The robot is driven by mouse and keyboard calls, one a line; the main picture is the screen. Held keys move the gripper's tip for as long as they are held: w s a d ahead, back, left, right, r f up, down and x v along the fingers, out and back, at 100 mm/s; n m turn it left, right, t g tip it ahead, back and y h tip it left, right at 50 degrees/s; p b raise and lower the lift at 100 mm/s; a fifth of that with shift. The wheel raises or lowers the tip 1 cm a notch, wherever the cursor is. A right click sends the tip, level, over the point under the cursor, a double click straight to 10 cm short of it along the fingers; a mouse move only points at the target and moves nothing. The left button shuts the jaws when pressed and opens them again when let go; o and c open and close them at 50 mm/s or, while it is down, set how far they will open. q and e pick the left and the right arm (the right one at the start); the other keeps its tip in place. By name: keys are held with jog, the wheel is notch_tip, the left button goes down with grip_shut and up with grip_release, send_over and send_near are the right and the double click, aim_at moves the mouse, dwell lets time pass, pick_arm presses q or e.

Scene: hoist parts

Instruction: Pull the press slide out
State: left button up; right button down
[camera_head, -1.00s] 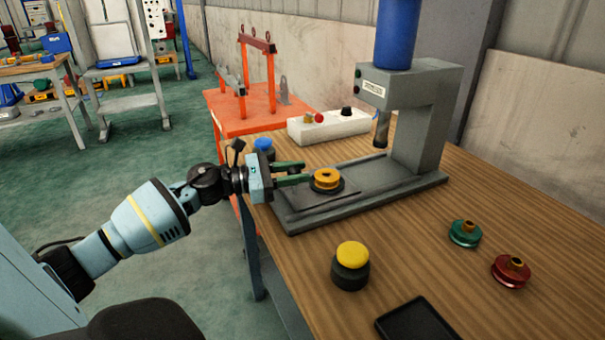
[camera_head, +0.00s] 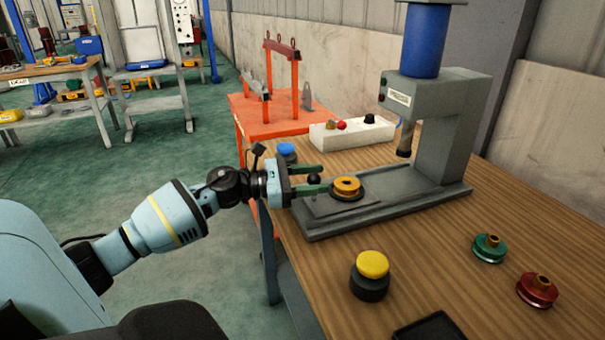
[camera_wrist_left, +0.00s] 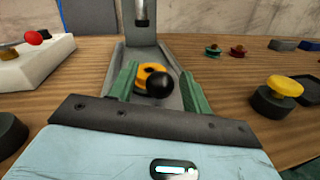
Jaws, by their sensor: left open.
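The press (camera_head: 440,130) stands on the wooden table, with a long grey base. The slide's flat plate (camera_head: 318,207) lies at the base's near left end, clear of the ram (camera_head: 405,138). A yellow-orange pulley (camera_head: 346,187) sits on the slide in a dark round seat. My left gripper (camera_head: 318,179) is open, its green fingers on either side of the slide's black ball knob (camera_head: 313,178). In the left wrist view the knob (camera_wrist_left: 160,85) shows between the fingers with gaps beside it, the pulley (camera_wrist_left: 150,72) just beyond. My right gripper is not in view.
A yellow button (camera_head: 371,272) stands in front of the press, a blue-topped button (camera_head: 287,152) behind my gripper. Green (camera_head: 489,248) and red (camera_head: 537,289) pulleys lie at right. A white control box (camera_head: 350,132) and an orange stand (camera_head: 262,112) are behind.

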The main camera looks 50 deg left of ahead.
pick_arm(q)
jog(key=v, duration=0.6)
jog(key=shift+b, duration=0.35)
jog(key=shift+v, duration=0.8)
